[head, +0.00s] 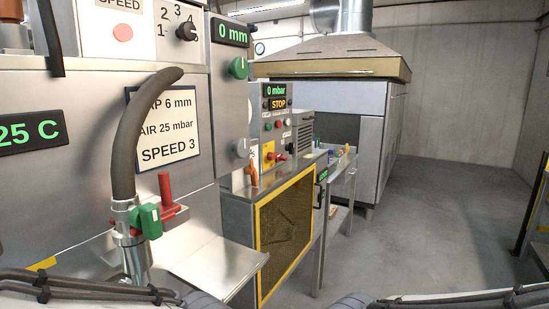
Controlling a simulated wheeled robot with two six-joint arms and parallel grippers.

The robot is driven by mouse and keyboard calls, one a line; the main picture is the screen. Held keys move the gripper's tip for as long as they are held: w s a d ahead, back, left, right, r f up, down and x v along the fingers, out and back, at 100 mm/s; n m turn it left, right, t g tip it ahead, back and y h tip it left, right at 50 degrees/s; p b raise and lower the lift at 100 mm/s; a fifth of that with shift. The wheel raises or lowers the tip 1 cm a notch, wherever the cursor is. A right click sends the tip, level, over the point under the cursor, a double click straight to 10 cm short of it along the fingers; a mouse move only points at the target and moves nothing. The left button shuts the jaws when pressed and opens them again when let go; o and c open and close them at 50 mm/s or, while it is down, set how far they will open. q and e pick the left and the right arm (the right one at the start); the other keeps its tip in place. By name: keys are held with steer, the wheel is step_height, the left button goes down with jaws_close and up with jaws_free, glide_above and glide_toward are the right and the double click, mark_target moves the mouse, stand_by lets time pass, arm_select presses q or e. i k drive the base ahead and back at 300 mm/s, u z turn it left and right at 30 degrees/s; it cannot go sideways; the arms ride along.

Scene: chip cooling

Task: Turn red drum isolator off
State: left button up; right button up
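A red rotary handle (277,157) sits on a yellow plate (267,153) on the grey control panel past the near machine. It looks like the red drum isolator; its handle appears to point sideways to the right, but it is too small to read its marked position. Above it are a green "0 mbar" display (276,89) and an amber "STOP" display (278,104). Only parts of my two arms show along the bottom edge, well short of the panel. Neither gripper shows.
Close on the left, a hose (135,130) runs to a fitting with a green handle (149,220) and a red T-handle (167,193). The floor (425,215) at right is clear.

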mark_target(270, 156)
steer(key=k, duration=0.35)
steer(key=z, duration=0.95)
steer(key=i, duration=1.45)
steer(key=u, duration=0.4)
steer(key=i, duration=1.2)
steer(key=u, duration=0.8)
